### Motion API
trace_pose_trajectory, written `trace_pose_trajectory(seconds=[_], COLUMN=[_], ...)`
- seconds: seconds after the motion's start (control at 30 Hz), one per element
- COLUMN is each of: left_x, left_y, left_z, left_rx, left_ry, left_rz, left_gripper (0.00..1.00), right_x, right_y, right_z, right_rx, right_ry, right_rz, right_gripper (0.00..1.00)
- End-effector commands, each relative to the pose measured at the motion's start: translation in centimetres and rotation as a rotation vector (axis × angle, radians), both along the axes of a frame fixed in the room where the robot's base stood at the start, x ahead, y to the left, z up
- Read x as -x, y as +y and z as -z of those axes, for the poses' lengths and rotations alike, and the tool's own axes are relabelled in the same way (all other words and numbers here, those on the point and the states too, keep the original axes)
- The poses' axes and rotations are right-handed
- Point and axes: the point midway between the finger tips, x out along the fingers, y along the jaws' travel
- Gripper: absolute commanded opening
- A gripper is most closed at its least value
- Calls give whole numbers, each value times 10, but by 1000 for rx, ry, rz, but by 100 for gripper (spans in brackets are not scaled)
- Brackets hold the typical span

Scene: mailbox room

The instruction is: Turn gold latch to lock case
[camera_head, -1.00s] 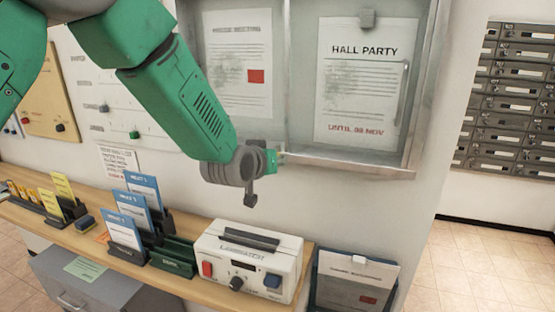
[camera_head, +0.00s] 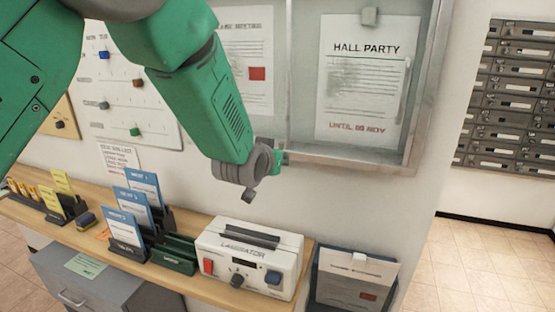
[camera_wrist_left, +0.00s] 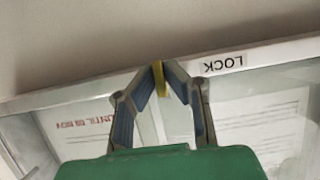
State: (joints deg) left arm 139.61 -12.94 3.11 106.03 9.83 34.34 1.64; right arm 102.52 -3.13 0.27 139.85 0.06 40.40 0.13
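The glass notice case (camera_head: 350,165) hangs on the wall with its grey frame facing me. My left gripper (camera_wrist_left: 161,72) is at the case's bottom frame. Its two fingers converge on the gold latch (camera_wrist_left: 161,84), a narrow yellow strip between the fingertips. They look closed on it. In the head view my wrist hides the latch and most of the fingers. A "LOCK" label (camera_wrist_left: 223,65) sits on the frame beside the fingertips and appears upside down in the wrist view. My right gripper is out of view.
Below the case, a white laminator (camera_head: 248,258) and blue leaflet holders (camera_head: 130,215) stand on a wooden shelf (camera_head: 200,287). Grey mailboxes (camera_head: 512,95) are at the far right. Floor at the right is clear.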

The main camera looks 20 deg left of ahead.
Motion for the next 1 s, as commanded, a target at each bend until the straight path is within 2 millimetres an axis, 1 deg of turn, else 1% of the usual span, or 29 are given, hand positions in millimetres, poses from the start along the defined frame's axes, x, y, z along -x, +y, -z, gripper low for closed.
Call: trace_pose_trajectory(seconds=[0.03,0.07,0.37,0.47,0.57,0.8,0.9,1.0], left_x=[-4,-3,-2,3,16,64,81,94], left_y=[1,1,0,0,0,2,2,2], left_z=[-9,-8,-3,-5,-10,-30,-38,-43], left_rx=[-1,0,0,1,0,0,-1,0], left_ry=[-20,-19,-7,-6,-6,-8,-9,-9], left_rz=[0,-1,0,1,0,0,1,0], left_gripper=[23,28,28,28,28,28,28,28], right_x=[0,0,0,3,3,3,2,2], right_y=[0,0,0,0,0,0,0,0], right_z=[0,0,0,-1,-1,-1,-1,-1], right_rx=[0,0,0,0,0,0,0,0], right_ry=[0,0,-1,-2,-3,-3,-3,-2], right_rz=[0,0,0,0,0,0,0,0], right_gripper=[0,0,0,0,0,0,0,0])
